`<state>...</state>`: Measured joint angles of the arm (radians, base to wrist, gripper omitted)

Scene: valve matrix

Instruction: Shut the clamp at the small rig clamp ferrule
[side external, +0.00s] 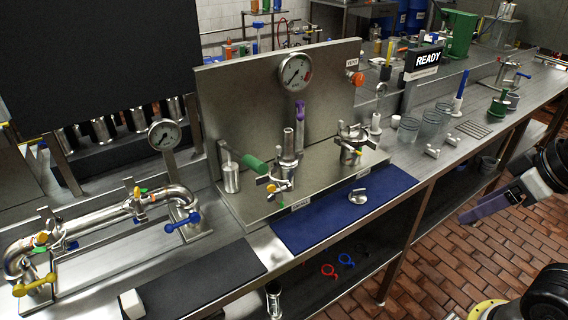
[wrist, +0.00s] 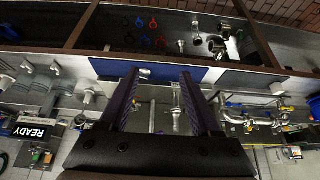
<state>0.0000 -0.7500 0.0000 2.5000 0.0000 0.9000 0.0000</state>
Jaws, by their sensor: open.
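The small rig stands mid-bench in the side external view, a steel plate with a tall back panel (side external: 235,100). An upright steel pipe (side external: 288,143) rises from it, with a clamp (side external: 275,184) low at its front. A clamped steel pot (side external: 350,146) stands to its right. I cannot tell which fitting is the small ferrule, or whether its clamp is open. My gripper (side external: 470,214), with purple fingers, is off the bench's front edge at the right, well apart from the rig. In the wrist view my gripper (wrist: 160,74) is open and empty.
A blue mat (side external: 340,212) with a small steel knob (side external: 358,196) lies in front of the rig. A gauge (side external: 295,72) and a green handle (side external: 254,164) project there. Piping with valves (side external: 110,215) is at left. Beakers (side external: 408,129) stand at right. The floor in front is clear.

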